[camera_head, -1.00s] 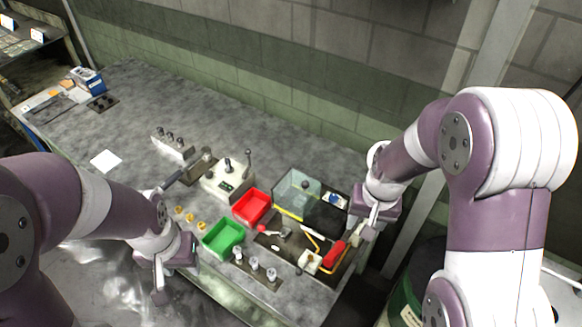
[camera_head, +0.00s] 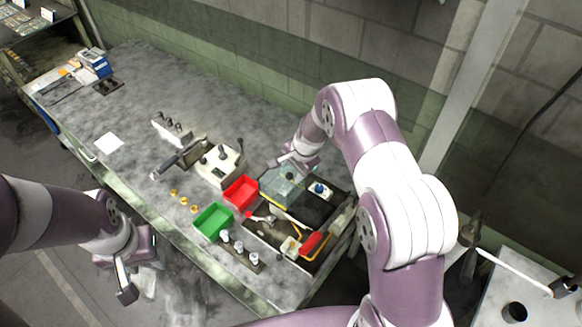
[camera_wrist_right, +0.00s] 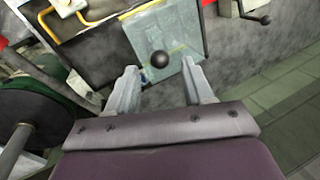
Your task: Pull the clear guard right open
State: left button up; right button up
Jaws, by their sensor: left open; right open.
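In the right wrist view the clear guard (camera_wrist_right: 180,28) carries a round black knob (camera_wrist_right: 159,60). My right gripper (camera_head: 287,161) is open at the guard's far side. In the wrist view the knob shows between its two fingers (camera_wrist_right: 160,78); I cannot tell whether they touch it. My left gripper (camera_head: 127,277) is open and empty, off the table's front edge.
A red bin (camera_head: 241,192) and a green bin (camera_head: 211,221) stand left of the machine. A red handle (camera_head: 311,243) and yellow bars lie on its near right. A grey lever device (camera_head: 217,163) stands further left.

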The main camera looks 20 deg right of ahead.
aim_at(282, 181)
jog(key=shift+x, duration=1)
jog(key=shift+a+f, duration=0.2)
